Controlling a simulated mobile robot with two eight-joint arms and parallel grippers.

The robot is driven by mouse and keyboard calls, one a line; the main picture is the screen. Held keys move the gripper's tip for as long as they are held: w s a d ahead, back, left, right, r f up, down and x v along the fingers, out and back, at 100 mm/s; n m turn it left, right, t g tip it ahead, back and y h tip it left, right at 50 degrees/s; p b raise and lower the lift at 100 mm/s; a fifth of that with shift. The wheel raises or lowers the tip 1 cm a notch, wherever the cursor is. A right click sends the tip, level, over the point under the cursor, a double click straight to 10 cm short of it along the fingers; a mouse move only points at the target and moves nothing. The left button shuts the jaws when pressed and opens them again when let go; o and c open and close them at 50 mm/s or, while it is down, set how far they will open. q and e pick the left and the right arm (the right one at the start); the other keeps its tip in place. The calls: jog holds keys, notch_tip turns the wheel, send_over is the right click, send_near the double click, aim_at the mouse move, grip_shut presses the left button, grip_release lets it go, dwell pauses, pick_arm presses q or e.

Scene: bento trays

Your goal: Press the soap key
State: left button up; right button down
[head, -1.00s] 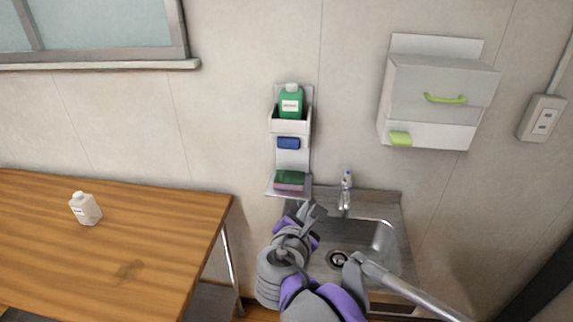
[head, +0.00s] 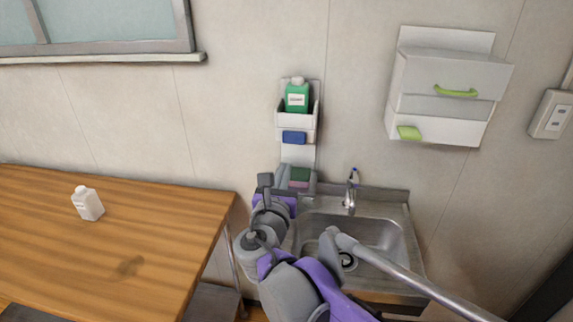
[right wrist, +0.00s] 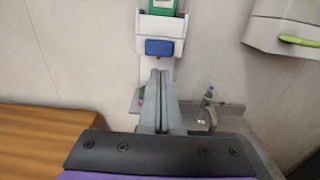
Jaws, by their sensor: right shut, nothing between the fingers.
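The soap key is most likely the blue key (head: 294,137) on the front of the white wall holder (head: 298,118), below a green bottle (head: 297,97). The blue key also shows in the right wrist view (right wrist: 159,47), just above and beyond the fingertips. My right gripper (head: 265,181) is shut and empty. In the head view it is below and left of the blue key, in front of the holder's lower shelf. In the right wrist view the closed fingers (right wrist: 159,75) point up towards the key, with a small gap showing between. My left gripper is not in view.
A green and pink sponge (head: 300,177) lies on the lower shelf, partly hidden in the right wrist view. A sink (head: 375,232) with a tap (head: 351,188) is below right. A wooden table (head: 150,230) with a white bottle (head: 87,203) is left. A white wall box (head: 440,85) hangs right.

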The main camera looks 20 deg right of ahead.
aim_at(294, 139)
jog(key=x, duration=1.2)
jog(key=shift+d, duration=0.1)
